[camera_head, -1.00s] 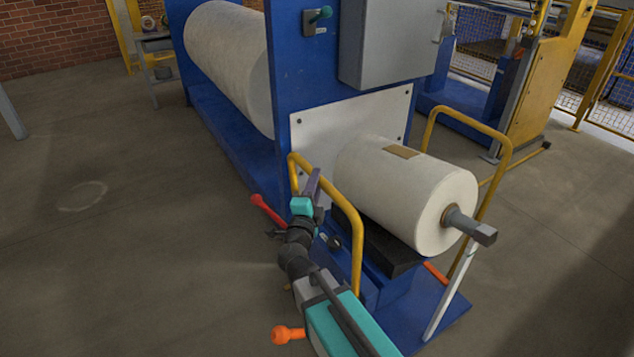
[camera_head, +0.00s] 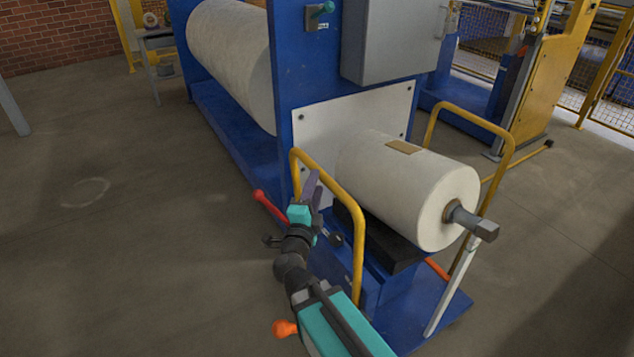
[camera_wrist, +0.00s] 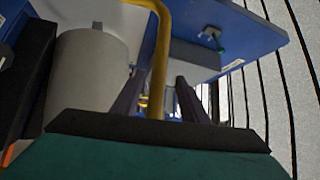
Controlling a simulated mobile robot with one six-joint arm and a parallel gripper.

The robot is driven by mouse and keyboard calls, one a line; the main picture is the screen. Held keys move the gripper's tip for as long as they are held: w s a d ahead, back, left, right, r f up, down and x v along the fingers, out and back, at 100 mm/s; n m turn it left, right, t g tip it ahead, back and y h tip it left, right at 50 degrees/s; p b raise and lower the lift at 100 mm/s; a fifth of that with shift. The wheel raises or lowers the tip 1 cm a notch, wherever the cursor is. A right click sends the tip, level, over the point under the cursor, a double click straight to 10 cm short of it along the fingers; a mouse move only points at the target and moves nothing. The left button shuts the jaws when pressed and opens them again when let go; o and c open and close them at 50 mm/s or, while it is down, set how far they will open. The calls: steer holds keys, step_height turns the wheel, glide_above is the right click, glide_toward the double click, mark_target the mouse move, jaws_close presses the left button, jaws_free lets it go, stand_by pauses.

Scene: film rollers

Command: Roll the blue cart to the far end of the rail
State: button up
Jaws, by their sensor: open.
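The blue cart (camera_head: 395,300) stands at the front of the large blue machine, with a black cradle (camera_head: 385,250) bearing a white roll (camera_head: 410,195). It has a yellow handle bar on the left (camera_head: 352,205) and another on the right (camera_head: 470,120). My gripper (camera_head: 315,185) is beside the left handle, near its far upper bend. In the wrist view the yellow bar (camera_wrist: 159,55) runs between the two open fingers of my gripper (camera_wrist: 158,95); I cannot tell whether either finger touches it. No rail is clearly visible.
A white plate (camera_head: 315,130) and a grey box (camera_head: 395,40) are on the machine's front panel. A metal shaft (camera_head: 472,222) sticks out of the roll. A red lever (camera_head: 270,207) and an orange knob (camera_head: 285,328) are near my arm. The left floor is clear.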

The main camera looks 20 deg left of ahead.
steer(key=shift+s+p, duration=0.8)
steer(key=shift+s, duration=0.15)
steer(key=s+p, duration=0.2)
steer(key=p, duration=0.4)
steer(key=shift+d+f, duration=0.1)
steer(key=shift+d, duration=0.05)
steer(key=shift+s+d+f+p, duration=0.1)
steer(key=shift+s+f+p, duration=0.05)
steer(key=shift+s+p, duration=0.85)
steer(key=shift+s+d+f+p, duration=0.1)
steer(key=shift+s+f+p, duration=0.1)
steer(key=shift+s+p, duration=0.8)
steer(key=shift+s+f+p, duration=0.15)
steer(key=shift+s+p, duration=0.75)
steer(key=shift+p, duration=0.2)
